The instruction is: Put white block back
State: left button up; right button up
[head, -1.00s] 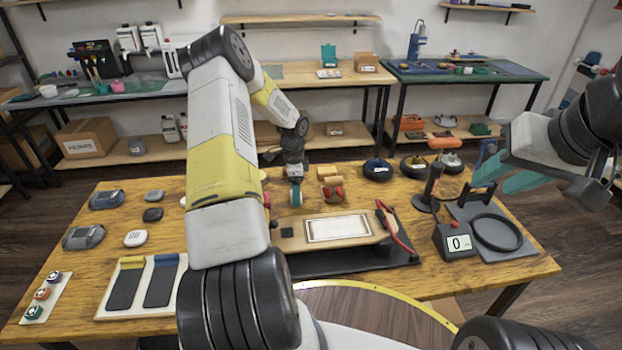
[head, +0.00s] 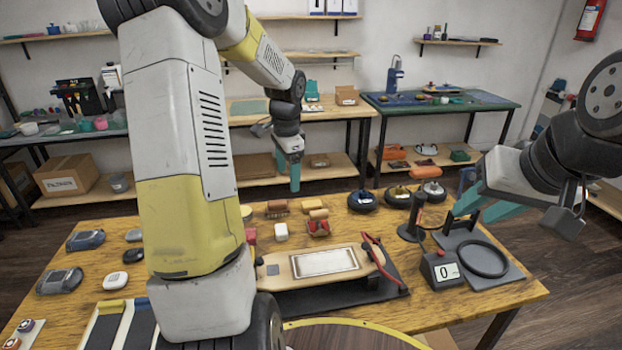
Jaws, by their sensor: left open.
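A small white block (head: 281,231) stands on the wooden table (head: 340,226), just behind the skateboard deck (head: 320,264) and left of a red holder (head: 318,228). My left gripper (head: 294,188) is raised above and behind the white block, fingers pointing down, open and apart from it. My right gripper (head: 470,217) has its teal fingers spread and empty, above the right side of the table near a black stand. Part of the table's left half is hidden behind my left arm.
Orange-brown blocks (head: 277,207) lie behind the white block. Dark round pots (head: 362,201) stand at the back right. Grey devices and a white rounded piece (head: 112,281) lie at the left.

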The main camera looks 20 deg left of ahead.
pick_arm(q)
jog(key=s+d+r+n+t+h, duration=0.1)
jog(key=s+d+r+n, duration=0.2)
jog(key=s, duration=0.5)
jog(key=s+d+r+n+t+h, duration=0.1)
jog(key=s+d+r+n+t, duration=0.1)
jog(key=s+r, duration=0.4)
jog(key=s+d+r+n+t, duration=0.1)
jog(key=s+d+r+n, duration=0.3)
jog(key=s, duration=0.7)
jog(key=shift+d+r+t+h, duration=0.15)
jog(key=shift+d+t+h, duration=0.25)
jog(key=shift+d, duration=0.5)
